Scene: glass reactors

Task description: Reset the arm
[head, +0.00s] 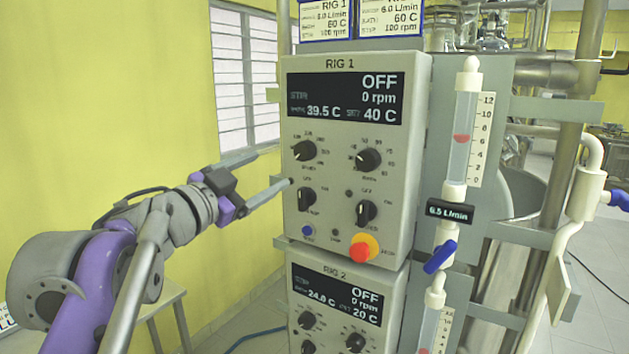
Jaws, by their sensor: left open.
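My left arm comes in from the lower left, with grey and purple links. My left gripper (266,172) is open, its two long grey fingers spread apart at the left edge of the RIG 1 panel (342,222). I see nothing between the fingers. The lower fingertip is close to the panel's left side; I cannot tell whether it touches. The RIG 1 display (345,98) reads OFF, 0 rpm, 39.5 C and 40 C. My right gripper is not in view.
Below is the RIG 2 panel (345,322), also OFF. A red and yellow button (364,248) sticks out from RIG 1. To the right are a flow tube (462,135), a blue valve handle (440,257) and pipes. Open space lies left, before the yellow wall (100,90).

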